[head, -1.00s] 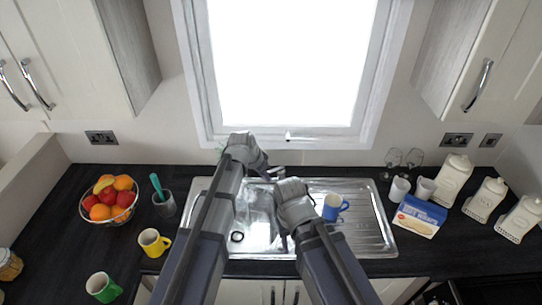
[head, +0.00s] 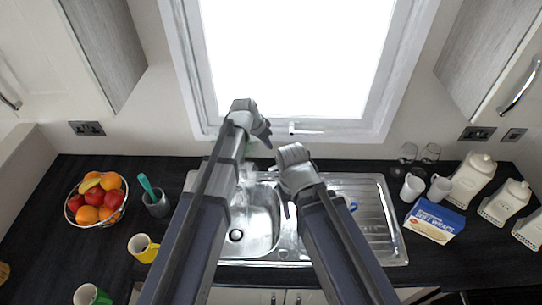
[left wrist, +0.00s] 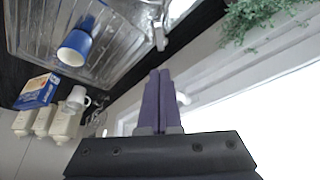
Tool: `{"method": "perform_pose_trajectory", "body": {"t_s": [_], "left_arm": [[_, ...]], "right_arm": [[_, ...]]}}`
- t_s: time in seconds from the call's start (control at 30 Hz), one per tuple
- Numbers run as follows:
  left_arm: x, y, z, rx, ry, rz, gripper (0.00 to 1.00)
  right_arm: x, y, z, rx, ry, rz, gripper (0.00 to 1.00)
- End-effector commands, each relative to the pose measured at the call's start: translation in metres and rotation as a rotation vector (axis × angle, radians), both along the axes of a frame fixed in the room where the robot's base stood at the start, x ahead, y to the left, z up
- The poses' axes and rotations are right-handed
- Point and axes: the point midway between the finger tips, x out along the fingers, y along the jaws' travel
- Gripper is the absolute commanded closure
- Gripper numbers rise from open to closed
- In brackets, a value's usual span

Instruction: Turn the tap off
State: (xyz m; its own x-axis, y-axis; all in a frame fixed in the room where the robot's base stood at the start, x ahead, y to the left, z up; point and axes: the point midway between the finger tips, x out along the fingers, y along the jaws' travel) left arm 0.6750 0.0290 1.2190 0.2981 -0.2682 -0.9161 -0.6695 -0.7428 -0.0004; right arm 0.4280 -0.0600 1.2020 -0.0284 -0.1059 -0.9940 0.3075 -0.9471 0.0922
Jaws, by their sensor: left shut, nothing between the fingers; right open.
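The chrome tap (left wrist: 159,36) shows in the left wrist view at the sink's edge, beyond my left fingertips and apart from them. In the head view it is mostly hidden by my grippers. A pale, blurred streak that looks like running water (head: 243,193) falls into the sink basin (head: 262,228). My left gripper (head: 266,135) is shut and empty, high in front of the window's lower frame; its fingers also show in the left wrist view (left wrist: 160,88). My right gripper (head: 287,203) is open over the basin's right side, pointing down.
A blue mug (left wrist: 77,46) lies on the sink's drainer (head: 376,232), partly hidden by my right arm in the head view. A fruit bowl (head: 97,219) and yellow mug (head: 142,248) stand left. White cups, a blue box (head: 434,221) and canisters stand right. A green plant (left wrist: 258,18) is near the window.

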Motion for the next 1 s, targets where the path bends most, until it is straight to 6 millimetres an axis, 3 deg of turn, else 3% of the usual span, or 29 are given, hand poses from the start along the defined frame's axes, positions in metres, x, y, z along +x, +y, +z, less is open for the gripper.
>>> {"method": "perform_pose_trajectory", "body": {"t_s": [0.27,0.87,1.0], "left_arm": [[0.006,-0.005,-0.02,0.0,0.0,0.0,1.0],[0.032,-0.028,-0.101,0.0,0.0,0.0,1.0],[0.023,-0.021,-0.118,0.0,0.0,0.001,1.0]], "right_arm": [[0.0,0.0,-0.02,0.0,0.0,0.008,0.5],[0.001,0.0,-0.101,0.0,-0.003,0.006,0.5],[0.001,0.0,-0.118,0.0,-0.003,0.01,0.5]]}}
